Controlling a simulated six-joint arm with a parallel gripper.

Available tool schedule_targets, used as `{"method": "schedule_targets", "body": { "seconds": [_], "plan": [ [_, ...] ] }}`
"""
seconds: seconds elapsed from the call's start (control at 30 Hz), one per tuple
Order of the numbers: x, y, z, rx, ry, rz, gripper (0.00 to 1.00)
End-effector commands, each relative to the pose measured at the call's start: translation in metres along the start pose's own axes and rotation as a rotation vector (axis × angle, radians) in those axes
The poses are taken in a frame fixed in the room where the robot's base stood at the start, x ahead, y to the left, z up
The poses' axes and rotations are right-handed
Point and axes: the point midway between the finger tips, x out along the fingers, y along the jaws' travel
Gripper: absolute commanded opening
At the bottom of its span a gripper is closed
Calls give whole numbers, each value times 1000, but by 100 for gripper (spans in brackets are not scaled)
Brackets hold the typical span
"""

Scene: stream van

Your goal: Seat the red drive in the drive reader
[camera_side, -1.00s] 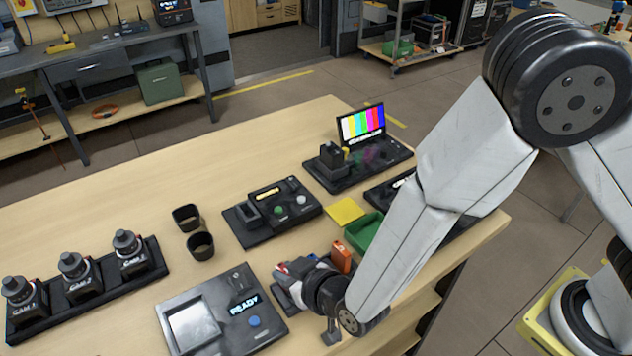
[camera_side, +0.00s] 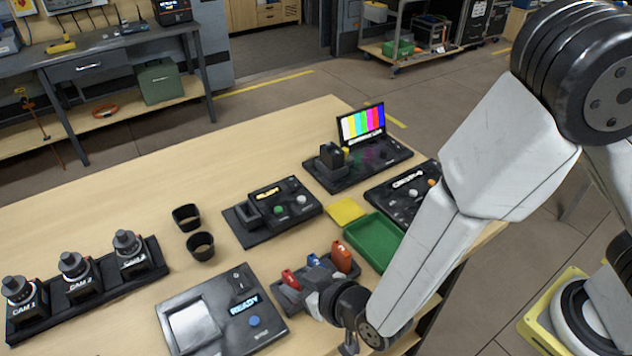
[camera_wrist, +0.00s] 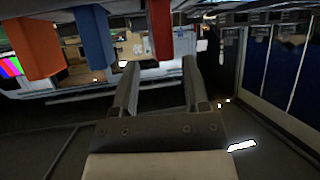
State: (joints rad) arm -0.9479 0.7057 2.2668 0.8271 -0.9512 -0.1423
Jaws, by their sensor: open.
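The red drive (camera_side: 290,279) stands upright in a dark rack (camera_side: 287,300) at the table's front, left of a blue drive (camera_side: 313,261) and an orange drive (camera_side: 341,257). My gripper (camera_wrist: 160,68) is open and empty. In the wrist view the red drive (camera_wrist: 160,28) lies in line with the gap between the fingers, at the tip end; I cannot tell whether they touch. In the side view my gripper (camera_side: 312,284) is close to the rack. A black device with a framed opening (camera_side: 272,212) sits behind; no readable label confirms it as the drive reader.
A console showing READY (camera_side: 222,312) lies left of the rack. A green tray (camera_side: 374,241) and yellow pad (camera_side: 345,211) are behind right. The table's back left is clear.

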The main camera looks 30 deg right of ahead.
Motion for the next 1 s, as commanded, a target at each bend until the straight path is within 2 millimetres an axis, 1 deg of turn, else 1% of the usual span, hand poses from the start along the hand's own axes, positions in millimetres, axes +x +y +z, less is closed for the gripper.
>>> {"method": "schedule_targets", "body": {
  "seconds": [0.03, 0.2, 0.4, 0.53, 1.0],
  "plan": [
    [-8, -1, 0, -1, 1, -3, 58],
    [-28, -2, -1, 0, 1, -3, 58],
    [-41, -2, -1, 1, 1, -1, 58],
    [-44, -1, 0, 1, 0, 0, 58],
    [-43, -1, 0, 1, 0, 0, 58]
  ]
}}
